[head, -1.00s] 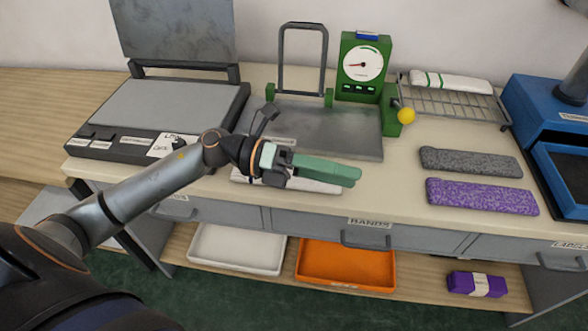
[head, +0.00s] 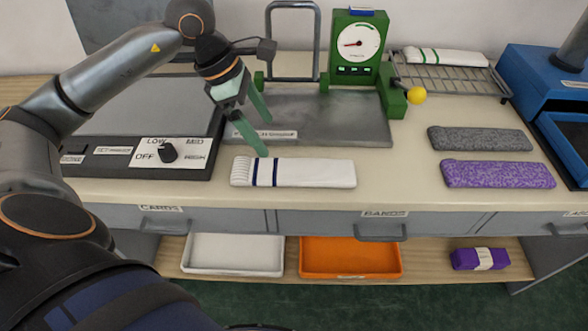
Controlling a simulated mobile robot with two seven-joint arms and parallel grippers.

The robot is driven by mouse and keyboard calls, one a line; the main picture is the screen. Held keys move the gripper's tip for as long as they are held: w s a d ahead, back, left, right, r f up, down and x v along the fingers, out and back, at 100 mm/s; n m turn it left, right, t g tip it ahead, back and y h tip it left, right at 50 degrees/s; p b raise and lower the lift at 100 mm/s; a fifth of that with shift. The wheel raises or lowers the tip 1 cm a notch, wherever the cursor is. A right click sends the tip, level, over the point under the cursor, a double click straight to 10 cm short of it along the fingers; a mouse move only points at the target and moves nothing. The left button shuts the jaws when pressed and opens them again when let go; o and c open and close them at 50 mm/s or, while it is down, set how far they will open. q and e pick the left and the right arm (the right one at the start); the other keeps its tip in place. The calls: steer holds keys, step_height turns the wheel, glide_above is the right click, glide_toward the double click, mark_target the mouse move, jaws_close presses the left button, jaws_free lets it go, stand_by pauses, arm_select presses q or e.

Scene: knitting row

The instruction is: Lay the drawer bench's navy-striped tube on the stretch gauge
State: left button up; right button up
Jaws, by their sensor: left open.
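The navy-striped tube (head: 305,173) is white with navy bands near its ribbed left end. It lies flat on the bench top, in front of the stretch gauge. The stretch gauge has a bare grey plate (head: 340,120), a green dial housing (head: 357,48) and a raised grey frame at the back. My left gripper (head: 266,134) is open and empty, its green fingers pointing down above the plate's front left edge, just behind the tube's striped end. My right gripper is not in view.
A press with a control panel (head: 168,152) stands at the left. Grey (head: 480,140) and purple (head: 498,174) tubes lie at the right. A wire rack (head: 455,75) holds a green-striped white tube. White (head: 232,254) and orange (head: 350,258) trays sit on the lower shelf.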

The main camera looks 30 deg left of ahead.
mark_target(291, 169)
arm_select(q)
steer(key=x, duration=1.1)
steer(key=shift+d, duration=0.45)
steer(key=c, duration=1.1)
steer(key=shift+o, duration=0.2)
